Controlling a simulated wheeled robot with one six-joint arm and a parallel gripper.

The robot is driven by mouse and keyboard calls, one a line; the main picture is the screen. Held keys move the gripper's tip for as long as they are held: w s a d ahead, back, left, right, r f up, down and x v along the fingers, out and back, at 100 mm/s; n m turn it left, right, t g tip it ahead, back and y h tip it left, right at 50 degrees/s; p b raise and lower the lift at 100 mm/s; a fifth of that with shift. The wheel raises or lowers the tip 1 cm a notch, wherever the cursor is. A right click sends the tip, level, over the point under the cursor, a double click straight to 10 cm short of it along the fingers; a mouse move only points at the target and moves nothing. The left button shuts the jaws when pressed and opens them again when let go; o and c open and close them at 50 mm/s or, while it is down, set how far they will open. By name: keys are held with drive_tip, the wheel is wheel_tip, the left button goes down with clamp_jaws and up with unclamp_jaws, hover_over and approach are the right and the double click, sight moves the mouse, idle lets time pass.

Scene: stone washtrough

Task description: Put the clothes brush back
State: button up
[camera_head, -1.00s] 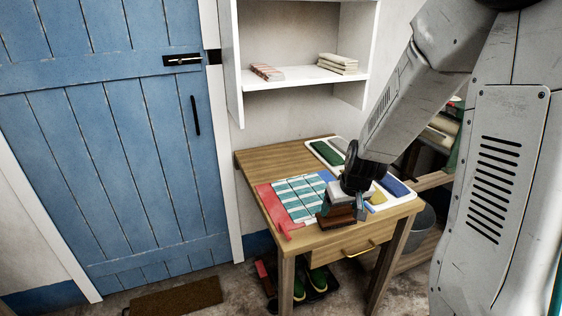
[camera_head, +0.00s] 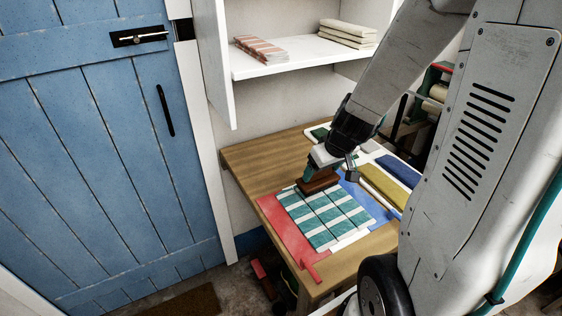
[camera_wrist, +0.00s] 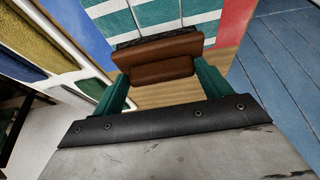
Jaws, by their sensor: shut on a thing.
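The clothes brush (camera_head: 318,185) is a brown wooden block. In the wrist view the brush (camera_wrist: 160,66) lies across between my two green fingers, with its dark bristles on the far side. My gripper (camera_head: 329,176) is shut on it and holds it over or at the far edge of the teal and white striped cloth (camera_head: 326,217). I cannot tell whether the brush touches the table. The cloth also shows at the top of the wrist view (camera_wrist: 150,17).
The cloth lies on a red (camera_head: 283,229) and blue mat on the wooden table (camera_head: 250,158). A white tray (camera_head: 371,147) with green, blue and yellow sections lies to the right. A white shelf (camera_head: 290,63) with folded cloths hangs behind. The table's left back is bare.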

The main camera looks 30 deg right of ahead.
drive_tip(key=shift+w+f, duration=0.8)
drive_tip(key=shift+w, duration=1.95)
drive_tip(key=shift+w+f, duration=0.85)
drive_tip(key=shift+w, duration=1.85)
drive_tip(key=shift+w+f, duration=0.8)
drive_tip(key=shift+w, duration=1.95)
drive_tip(key=shift+a+f, duration=0.1)
drive_tip(key=o, duration=1)
